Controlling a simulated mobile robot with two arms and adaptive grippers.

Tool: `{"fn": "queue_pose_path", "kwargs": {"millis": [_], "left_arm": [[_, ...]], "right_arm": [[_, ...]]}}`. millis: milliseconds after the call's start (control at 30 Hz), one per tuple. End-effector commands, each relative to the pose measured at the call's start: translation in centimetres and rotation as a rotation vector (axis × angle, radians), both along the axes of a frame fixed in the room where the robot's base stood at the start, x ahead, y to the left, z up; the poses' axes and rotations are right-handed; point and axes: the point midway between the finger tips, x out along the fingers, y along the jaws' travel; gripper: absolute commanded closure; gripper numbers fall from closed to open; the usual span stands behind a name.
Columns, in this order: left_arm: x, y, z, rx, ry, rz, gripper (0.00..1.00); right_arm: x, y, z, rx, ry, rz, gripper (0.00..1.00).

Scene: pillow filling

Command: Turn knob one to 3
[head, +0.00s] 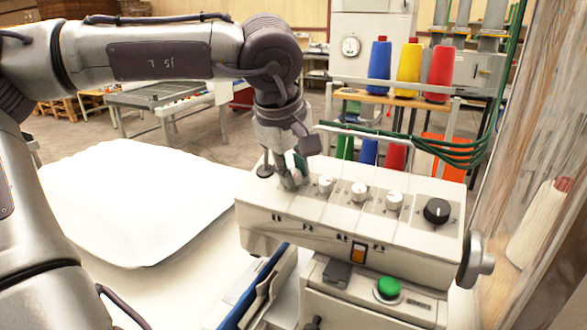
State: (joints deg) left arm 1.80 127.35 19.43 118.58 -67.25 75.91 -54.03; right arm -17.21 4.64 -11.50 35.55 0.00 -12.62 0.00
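A white control box (345,222) carries a row of small white knobs and one larger black knob (436,211). My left gripper (284,172) points down at the left end of the box top, over the leftmost knob (292,182), which it mostly hides. Whether its fingers touch or close on that knob is not clear. To the right, a second white knob (326,184), a third (359,191) and a fourth (394,200) stand clear of the gripper. The dial markings are too small to read. My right gripper is not in view.
A green button (388,287) and an orange switch (358,254) are on the machine's front. A handwheel (475,262) sticks out at right. A white pillow (140,200) lies at left. Green hoses (410,140) and thread cones (409,62) stand behind.

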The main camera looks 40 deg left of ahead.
Motion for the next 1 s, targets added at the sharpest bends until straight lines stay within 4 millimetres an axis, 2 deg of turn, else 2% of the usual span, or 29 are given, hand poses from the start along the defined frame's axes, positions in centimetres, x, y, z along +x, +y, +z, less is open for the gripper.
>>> {"fn": "queue_pose_path", "kwargs": {"millis": [33, 100, 467, 567, 1000], "left_arm": [[0.0, 0.0, 0.0, 0.0, 0.0, 0.0, 0.63], [0.0, 0.0, 0.0, 0.0, 0.0, 0.0, 0.51], [-0.1, 0.0, 0.4, 0.001, -0.002, -0.001, 0.51], [-0.4, -0.2, 1.4, 0.002, -0.005, 0.0, 0.51], [-3.6, -1.5, 9.4, 0.002, -0.002, 0.001, 0.51]], "right_arm": [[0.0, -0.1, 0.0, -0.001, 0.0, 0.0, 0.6], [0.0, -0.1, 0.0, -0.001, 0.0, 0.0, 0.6], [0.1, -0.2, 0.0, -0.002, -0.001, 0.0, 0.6], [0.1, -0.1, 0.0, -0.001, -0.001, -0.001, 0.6], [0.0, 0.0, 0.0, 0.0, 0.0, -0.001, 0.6]]}}
